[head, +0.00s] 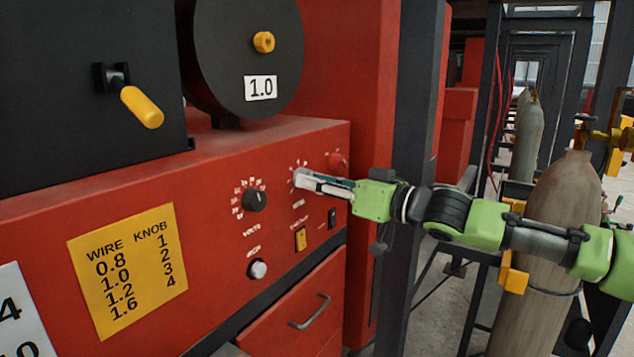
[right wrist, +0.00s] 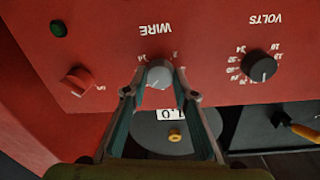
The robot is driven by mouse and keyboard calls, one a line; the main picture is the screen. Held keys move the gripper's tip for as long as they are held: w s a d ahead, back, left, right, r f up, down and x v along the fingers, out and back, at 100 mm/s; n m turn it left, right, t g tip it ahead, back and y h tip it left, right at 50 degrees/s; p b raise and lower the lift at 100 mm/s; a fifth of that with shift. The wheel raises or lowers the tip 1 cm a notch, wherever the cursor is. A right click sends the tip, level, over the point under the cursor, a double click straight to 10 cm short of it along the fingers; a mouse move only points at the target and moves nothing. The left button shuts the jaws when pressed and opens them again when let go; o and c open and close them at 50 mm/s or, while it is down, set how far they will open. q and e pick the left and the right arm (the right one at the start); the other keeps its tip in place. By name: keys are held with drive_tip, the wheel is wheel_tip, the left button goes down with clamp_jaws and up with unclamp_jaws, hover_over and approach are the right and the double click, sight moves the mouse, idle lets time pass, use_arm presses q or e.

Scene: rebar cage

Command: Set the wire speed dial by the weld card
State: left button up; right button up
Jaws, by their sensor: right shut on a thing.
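The yellow weld card (head: 127,270) on the red welder front pairs wire 0.8, 1.0, 1.2, 1.6 with knob 1, 2, 3, 4. The black wire spool (head: 243,50) above carries a white label (head: 261,88) reading 1.0. My right gripper (head: 305,181) is at the panel, shut on the wire dial, whose knob is mostly hidden in the head view. The right wrist view, upside down, shows the grey wire dial (right wrist: 159,75) between the fingertips (right wrist: 158,88), under the word WIRE. Its pointer cannot be read. My left gripper is not in view.
The black volts dial (head: 254,201) sits beside the wire dial. Below are a yellow switch (head: 300,239), a silver knob (head: 258,269) and a drawer handle (head: 310,312). A red knob (head: 337,161) is close to my right gripper. A dark post (head: 405,150) and gas cylinder (head: 548,250) stand right.

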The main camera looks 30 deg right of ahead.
drive_tip(key=shift+f, duration=0.15)
drive_tip(key=o, duration=1.1)
drive_tip(key=shift+s+r, duration=0.15)
drive_tip(key=shift+r, duration=0.05)
drive_tip(key=shift+v, duration=5.85)
drive_tip(key=shift+f, duration=0.15)
